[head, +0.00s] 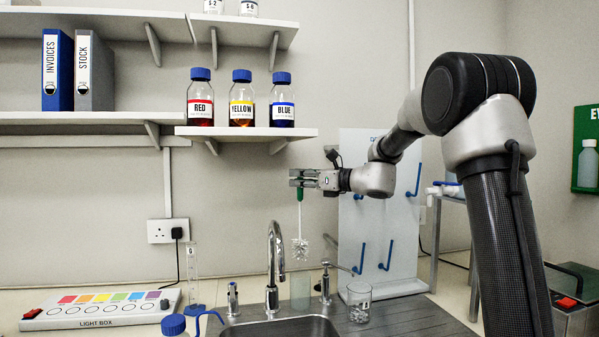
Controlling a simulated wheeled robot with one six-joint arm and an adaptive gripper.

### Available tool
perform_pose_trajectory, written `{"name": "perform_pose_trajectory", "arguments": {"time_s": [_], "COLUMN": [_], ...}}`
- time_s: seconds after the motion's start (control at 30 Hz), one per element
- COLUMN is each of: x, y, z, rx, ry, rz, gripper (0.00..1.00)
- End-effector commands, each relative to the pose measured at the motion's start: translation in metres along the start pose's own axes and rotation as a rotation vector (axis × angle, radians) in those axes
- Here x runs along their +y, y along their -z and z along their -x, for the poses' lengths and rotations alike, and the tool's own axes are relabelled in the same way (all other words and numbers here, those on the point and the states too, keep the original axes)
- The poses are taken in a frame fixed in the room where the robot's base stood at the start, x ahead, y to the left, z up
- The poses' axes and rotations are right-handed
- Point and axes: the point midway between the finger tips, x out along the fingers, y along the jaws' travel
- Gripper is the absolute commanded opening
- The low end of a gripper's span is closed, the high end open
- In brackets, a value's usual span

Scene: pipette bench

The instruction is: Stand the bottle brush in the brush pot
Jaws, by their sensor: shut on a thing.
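The bottle brush (300,248) hangs upright below my gripper, with white bristles at its lower end, a thin pale stem and a green handle at the top. My gripper (298,179) is shut on the green handle and points left, high above the sink. A grey-green, see-through pot (301,290), which looks like the brush pot, stands behind the sink between the tap and a side valve. In the picture the bristles are almost straight above this pot, with a gap between. Depth between them is hard to tell.
The tall tap (275,265) stands just left of the pot. A side valve (325,284) and a glass beaker (359,303) stand to its right. A pegged drying board (385,225) is behind my arm. Bottles (241,100) stand on the shelf above.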

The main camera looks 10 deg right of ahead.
Motion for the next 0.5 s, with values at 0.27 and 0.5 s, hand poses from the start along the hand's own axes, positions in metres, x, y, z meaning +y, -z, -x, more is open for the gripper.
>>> {"name": "perform_pose_trajectory", "arguments": {"time_s": [0.27, 0.5], "x": [0.0, 0.0], "y": [0.025, 0.046], "z": [0.0, 0.0], "rx": [0.001, 0.001], "ry": [0.0, 0.0], "rz": [-0.002, -0.001], "gripper": [0.0, 0.0]}}
